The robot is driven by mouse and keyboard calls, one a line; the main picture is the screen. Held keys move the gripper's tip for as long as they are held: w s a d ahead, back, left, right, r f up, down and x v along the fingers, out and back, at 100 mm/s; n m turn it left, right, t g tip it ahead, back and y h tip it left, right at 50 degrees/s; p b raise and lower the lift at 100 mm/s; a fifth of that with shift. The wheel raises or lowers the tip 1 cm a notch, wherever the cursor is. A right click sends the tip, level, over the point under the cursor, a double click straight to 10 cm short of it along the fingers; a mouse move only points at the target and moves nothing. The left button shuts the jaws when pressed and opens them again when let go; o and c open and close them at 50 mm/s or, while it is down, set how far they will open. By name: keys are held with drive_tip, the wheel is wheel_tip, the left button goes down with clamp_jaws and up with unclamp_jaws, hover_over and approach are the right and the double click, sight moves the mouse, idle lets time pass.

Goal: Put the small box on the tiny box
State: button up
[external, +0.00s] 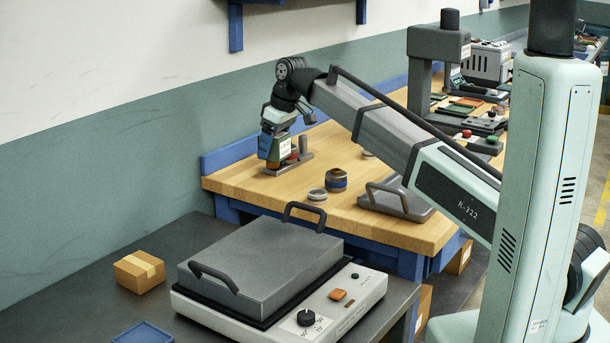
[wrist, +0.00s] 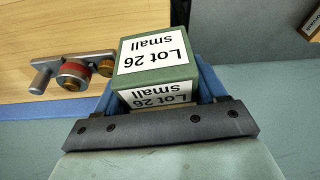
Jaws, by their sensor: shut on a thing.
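The small box is green with white labels reading "Lot 26 small". It fills the middle of the wrist view (wrist: 155,58), between the blue fingers of my gripper (wrist: 158,92). In the external view, my gripper (external: 271,150) is shut on the small box (external: 285,148) above the wooden bench's left end. A brown cardboard box with a pale tape strip (external: 140,271) sits on the dark table at lower left, well apart from my gripper. I see no readable "tiny" label. A brown box with a white label (wrist: 311,22) is cut off at the wrist view's right edge.
A grey fixture with red and brass rings (wrist: 72,75) lies beside the held box. Loose rings (external: 336,180) and a grey handled plate (external: 395,198) are on the wooden bench (external: 240,180). A large grey lidded machine (external: 265,262) stands right of the cardboard box.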

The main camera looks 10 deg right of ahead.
drive_tip(key=s+a+f+n, duration=0.1)
drive_tip(key=s+a+n, duration=0.2)
drive_tip(key=s+a, duration=1.05)
hover_over(136, 259)
drive_tip(key=d, duration=0.1)
drive_tip(key=shift+f, duration=1)
drive_tip(key=shift+g+y, duration=0.3)
drive_tip(key=shift+g, duration=0.1)
drive_tip(key=shift+s+f, duration=0.2)
drive_tip(key=shift+f, duration=4.6)
drive_tip(key=shift+f, duration=0.15)
drive_tip(key=o, duration=1.3)
drive_tip(key=v, duration=1.2)
